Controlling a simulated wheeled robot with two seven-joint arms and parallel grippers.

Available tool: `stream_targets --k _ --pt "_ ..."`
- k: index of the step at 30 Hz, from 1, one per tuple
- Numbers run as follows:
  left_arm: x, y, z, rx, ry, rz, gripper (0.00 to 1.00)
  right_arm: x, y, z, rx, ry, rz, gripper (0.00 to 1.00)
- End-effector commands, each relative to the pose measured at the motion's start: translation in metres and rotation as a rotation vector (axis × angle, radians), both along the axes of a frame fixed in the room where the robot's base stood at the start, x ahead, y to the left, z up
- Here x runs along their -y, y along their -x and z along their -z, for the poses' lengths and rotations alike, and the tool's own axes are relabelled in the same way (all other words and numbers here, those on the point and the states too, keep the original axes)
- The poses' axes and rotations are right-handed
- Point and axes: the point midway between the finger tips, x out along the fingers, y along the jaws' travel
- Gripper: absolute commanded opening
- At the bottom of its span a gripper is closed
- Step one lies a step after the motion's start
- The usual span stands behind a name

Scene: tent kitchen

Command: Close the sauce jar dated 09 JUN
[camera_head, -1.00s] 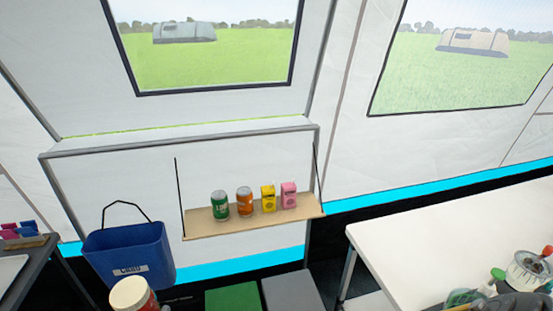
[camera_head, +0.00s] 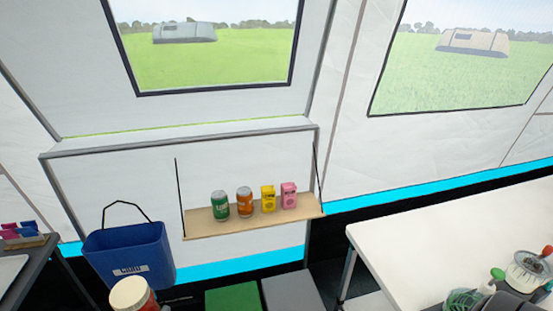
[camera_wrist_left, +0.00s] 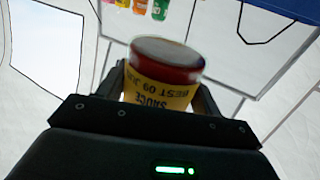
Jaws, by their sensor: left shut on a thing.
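The sauce jar (camera_head: 133,294) shows at the bottom edge of the head view, with a round cream top and an orange-red band below it. In the left wrist view, which is upside down, the jar (camera_wrist_left: 165,60) has a yellow label reading SAUCE, BEST 09 JUN. Its base end and dark red contents face up in that picture. My left gripper (camera_wrist_left: 162,85) is shut on the jar, one finger on each side. The gripper body hides the jar's upper end there. I cannot tell whether the cream top is a fully seated lid. My right gripper is not identifiable.
A blue bin (camera_head: 130,255) stands just behind the jar. A wooden shelf (camera_head: 300,213) holds two cans and two small boxes. A white table (camera_head: 430,240) at right has clear space and clutter at its near corner. A dark table (camera_head: 35,268) is at left.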

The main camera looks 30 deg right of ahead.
Motion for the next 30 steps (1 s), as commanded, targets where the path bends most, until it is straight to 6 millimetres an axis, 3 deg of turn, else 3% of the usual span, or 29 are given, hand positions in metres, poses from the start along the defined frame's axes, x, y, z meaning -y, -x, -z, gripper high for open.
stream_targets --k 23,26,30 --pt "0.0 -0.001 -0.002 0.005 0.004 -0.002 0.01 0.0 0.0 0.0 0.0 0.0 0.0 0.83" --pt "-0.004 -0.008 -0.004 0.007 0.003 -0.024 0.01 -0.001 -0.003 0.002 0.003 -0.001 0.0 0.83" --pt "-0.021 -0.037 -0.014 0.009 0.006 -0.122 0.01 -0.003 -0.015 0.006 0.01 -0.002 0.002 0.83"
